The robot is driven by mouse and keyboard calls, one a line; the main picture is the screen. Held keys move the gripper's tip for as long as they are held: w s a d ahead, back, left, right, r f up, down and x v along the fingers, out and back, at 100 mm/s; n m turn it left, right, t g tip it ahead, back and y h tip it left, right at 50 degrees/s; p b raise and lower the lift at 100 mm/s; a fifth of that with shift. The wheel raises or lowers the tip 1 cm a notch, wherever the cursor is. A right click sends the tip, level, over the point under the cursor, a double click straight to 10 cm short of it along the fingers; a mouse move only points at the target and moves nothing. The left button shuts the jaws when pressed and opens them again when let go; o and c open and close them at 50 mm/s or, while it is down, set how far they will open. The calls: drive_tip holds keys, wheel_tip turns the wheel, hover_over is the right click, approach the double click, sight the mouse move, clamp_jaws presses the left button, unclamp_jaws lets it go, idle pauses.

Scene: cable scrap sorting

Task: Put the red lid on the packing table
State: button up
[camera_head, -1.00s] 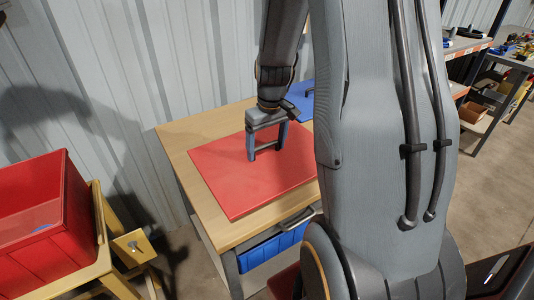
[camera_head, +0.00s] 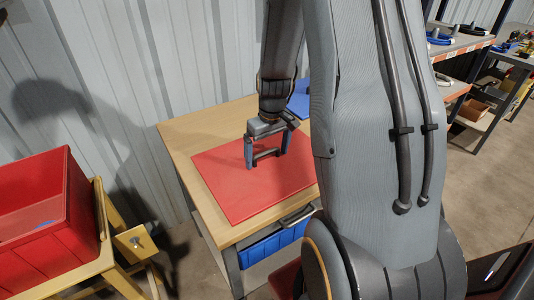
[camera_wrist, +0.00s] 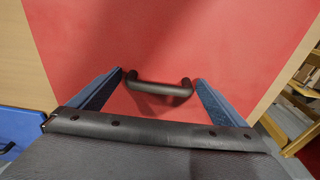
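The red lid (camera_head: 232,198) is a flat red panel lying on the light wooden table (camera_head: 188,132). Its dark bar handle (camera_wrist: 160,88) stands up from its face and also shows in the head view (camera_head: 266,154). My gripper (camera_head: 266,164) is low over the lid, pointing down. In the wrist view its two fingers (camera_wrist: 158,78) are wide apart, one just beyond each end of the handle, with narrow gaps. The lid's right part is hidden behind my arm in the head view.
A blue panel (camera_head: 299,103) lies at the table's back right, partly hidden. An open red crate (camera_head: 48,248) stands on a yellow wooden stand (camera_head: 98,262) at left. A blue bin (camera_head: 262,249) sits under the table. Shelves (camera_head: 462,45) stand at right.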

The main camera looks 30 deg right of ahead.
sight(270, 164)
wheel_tip(270, 164, up, 11)
drive_tip(key=s+b, duration=0.1)
drive_tip(key=b, duration=0.1)
drive_tip(key=s+a+f, duration=0.3)
drive_tip(key=s+a, duration=1)
drive_tip(key=a, duration=0.2)
drive_tip(key=shift+a+f+g, duration=0.15)
drive_tip(key=shift+f+g, duration=0.15)
drive_tip(key=shift+g, duration=0.1)
drive_tip(key=shift+s+a, duration=0.1)
